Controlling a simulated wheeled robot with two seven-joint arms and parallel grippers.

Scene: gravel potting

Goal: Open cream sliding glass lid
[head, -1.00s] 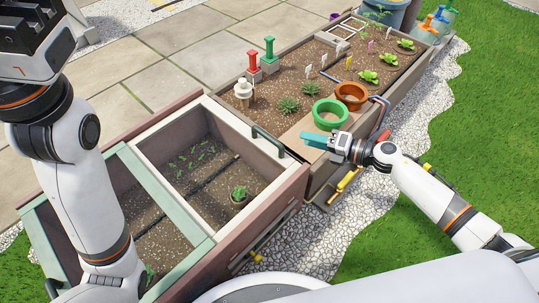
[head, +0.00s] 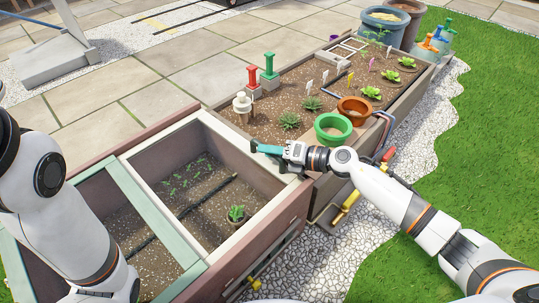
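The cream sliding glass lid (head: 165,134) lies over the near bed, its pale frame around a clear pane through which soil and seedlings show. Beside it on the left is a green-framed lid (head: 148,206). My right gripper (head: 264,150), with teal fingers, is at the cream lid's right-hand edge, where its dark handle sits. The fingers largely hide the handle, and I cannot tell whether they are closed on it. My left arm is at the left edge; its gripper is out of view.
A green pot (head: 333,128) and an orange pot (head: 355,110) stand just beyond my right gripper. The planted bed (head: 300,95) runs to the back right. A brass tap (head: 345,207) is below my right forearm. Gravel and grass lie at right.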

